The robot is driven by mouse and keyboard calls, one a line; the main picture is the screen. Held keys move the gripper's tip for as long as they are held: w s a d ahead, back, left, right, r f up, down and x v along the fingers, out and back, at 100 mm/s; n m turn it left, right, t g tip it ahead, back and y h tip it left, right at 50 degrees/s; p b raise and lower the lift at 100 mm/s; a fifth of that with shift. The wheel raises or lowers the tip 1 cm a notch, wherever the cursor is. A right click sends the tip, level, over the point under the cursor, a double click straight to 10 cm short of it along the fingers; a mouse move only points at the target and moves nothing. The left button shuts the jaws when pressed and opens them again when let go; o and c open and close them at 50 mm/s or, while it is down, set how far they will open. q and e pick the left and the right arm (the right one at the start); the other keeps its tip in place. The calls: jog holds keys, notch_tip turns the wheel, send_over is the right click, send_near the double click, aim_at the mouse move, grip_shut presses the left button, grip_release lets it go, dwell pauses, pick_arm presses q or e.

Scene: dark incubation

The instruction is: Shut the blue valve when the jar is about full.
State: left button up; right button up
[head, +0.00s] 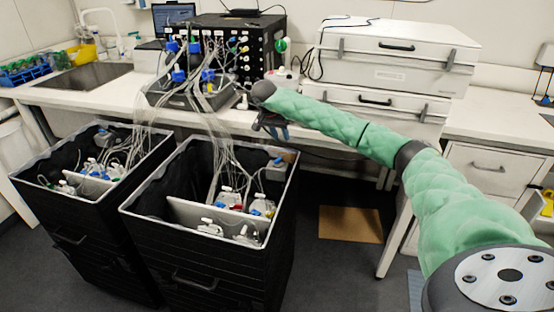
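My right arm reaches in from the right in a green padded sleeve. Its dark gripper (272,128) hangs in front of the bench edge, above the back of the right black bin. It is small and dark, so I cannot tell whether its fingers are open. Several blue valve-like parts (207,75) sit among the tubes on the bench unit. Several jars with blue, white and red fittings (262,207) stand in the right bin (205,262). More jars (92,168) stand in the left bin (75,228). Their fill levels are too small to read. My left gripper is out of view.
A black rack unit (268,45) and stacked white cases (385,55) stand on the white bench (95,90). Bundles of thin clear tubes (215,125) run from the bench into both bins. A brown mat (350,224) lies on the open floor right of the bins.

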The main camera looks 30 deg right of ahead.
send_near(278, 159)
jog(key=s+d, duration=0.1)
jog(key=s, duration=0.1)
jog(key=shift+w+a+f+m+t, duration=0.1)
jog(key=shift+w+f+m+t, duration=0.4)
jog(key=shift+w+f+m, duration=0.35)
jog(key=x, duration=0.2)
jog(key=p+x, duration=0.1)
jog(key=x, duration=0.2)
jog(key=shift+s, duration=0.25)
jog(key=shift+p+x, duration=0.3)
jog(key=shift+x, duration=0.65)
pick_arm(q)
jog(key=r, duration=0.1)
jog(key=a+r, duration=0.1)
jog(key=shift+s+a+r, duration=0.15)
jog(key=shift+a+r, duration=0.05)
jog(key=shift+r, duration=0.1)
pick_arm(e)
jog(key=shift+a, duration=0.1)
jog(key=shift+c, duration=1)
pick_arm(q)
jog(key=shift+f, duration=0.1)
pick_arm(e)
grip_shut()
